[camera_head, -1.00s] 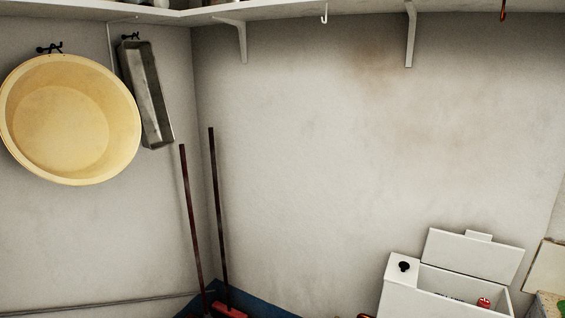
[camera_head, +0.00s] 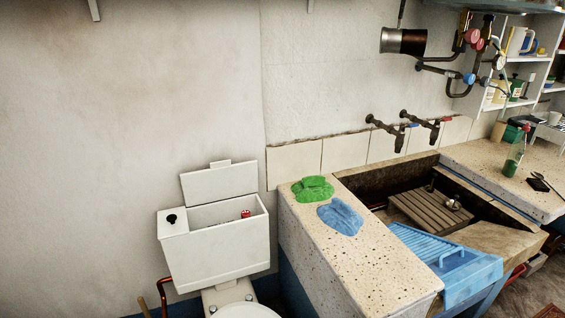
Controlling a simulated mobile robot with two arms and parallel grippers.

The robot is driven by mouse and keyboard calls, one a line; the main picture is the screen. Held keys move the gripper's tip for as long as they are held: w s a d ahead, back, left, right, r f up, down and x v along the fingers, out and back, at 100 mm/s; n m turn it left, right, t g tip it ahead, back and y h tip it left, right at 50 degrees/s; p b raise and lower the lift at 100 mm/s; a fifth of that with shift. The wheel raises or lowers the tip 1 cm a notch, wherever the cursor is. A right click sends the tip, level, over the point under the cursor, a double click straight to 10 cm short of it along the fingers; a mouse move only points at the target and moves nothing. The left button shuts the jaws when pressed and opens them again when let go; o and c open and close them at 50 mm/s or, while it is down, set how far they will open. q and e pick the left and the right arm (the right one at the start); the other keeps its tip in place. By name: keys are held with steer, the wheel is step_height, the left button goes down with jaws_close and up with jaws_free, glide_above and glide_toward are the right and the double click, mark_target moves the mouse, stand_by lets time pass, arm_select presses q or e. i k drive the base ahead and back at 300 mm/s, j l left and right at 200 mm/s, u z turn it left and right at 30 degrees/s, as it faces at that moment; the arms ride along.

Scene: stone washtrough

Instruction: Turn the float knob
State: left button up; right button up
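The white toilet cistern (camera_head: 215,248) stands against the wall left of centre, with its lid (camera_head: 219,183) tilted up behind it. A black round knob (camera_head: 172,218) sits on the left part of its top. Inside the open tank a small red part (camera_head: 246,214) shows near the right end. I cannot tell from this distance whether the red part is the float knob. Neither of my grippers is in view.
A speckled stone counter (camera_head: 385,280) with a green cloth (camera_head: 313,189) and a blue cloth (camera_head: 341,216) stands right of the cistern. Beyond it is the stone trough with a wooden rack (camera_head: 425,211) and a blue washboard (camera_head: 440,250). Taps (camera_head: 388,131) and pipes are on the wall.

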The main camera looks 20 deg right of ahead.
mark_target(245, 214)
steer(key=z, duration=0.4)
steer(key=u, duration=0.4)
steer(key=l+u, duration=0.4)
steer(key=l, duration=0.3)
steer(key=l+u, duration=0.35)
steer(key=l, duration=0.3)
steer(key=k+l, duration=0.1)
steer(key=l, duration=0.7)
steer(key=k+l+u, duration=0.1)
steer(key=l, duration=0.35)
steer(key=k+l, duration=0.15)
steer(key=l, duration=0.25)
